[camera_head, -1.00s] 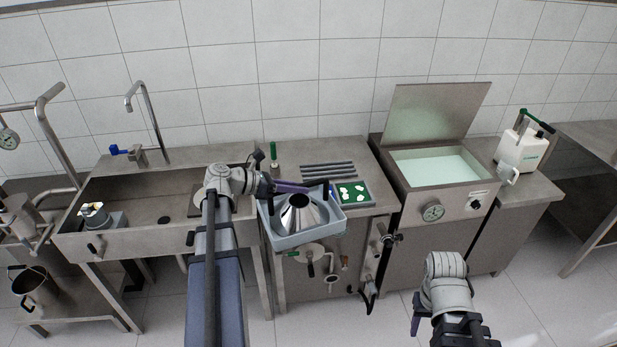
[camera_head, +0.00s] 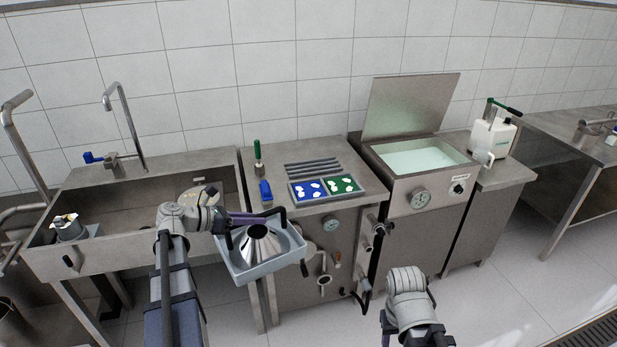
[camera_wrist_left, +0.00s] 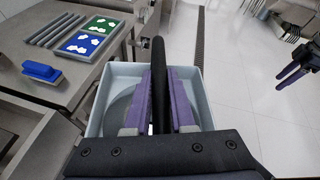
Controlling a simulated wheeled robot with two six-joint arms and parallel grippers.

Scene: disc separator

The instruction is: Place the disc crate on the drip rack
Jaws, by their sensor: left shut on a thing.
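The disc crate (camera_head: 284,268) is a light blue-grey open box with a shiny metal cone (camera_head: 259,245) in it. My left gripper (camera_head: 240,219) is shut on its black handle bar, which also shows between the purple fingers in the left wrist view (camera_wrist_left: 158,90). The crate hangs in front of the counter edge, clear of the worktop and slightly tilted in the head view. The row of dark bars on the worktop, seemingly the drip rack (camera_head: 312,168), is empty. My right gripper (camera_wrist_left: 292,73) is off to the right, away from the crate; its opening is unclear.
On the worktop (camera_head: 275,157) are a tray with blue (camera_head: 308,190) and green (camera_head: 343,184) sections holding white pieces, a blue brush (camera_head: 266,191) and a green-handled tool (camera_head: 258,156). A sink (camera_head: 120,212) is left, an open bath (camera_head: 418,160) right. Valves and pipes (camera_head: 323,275) jut below.

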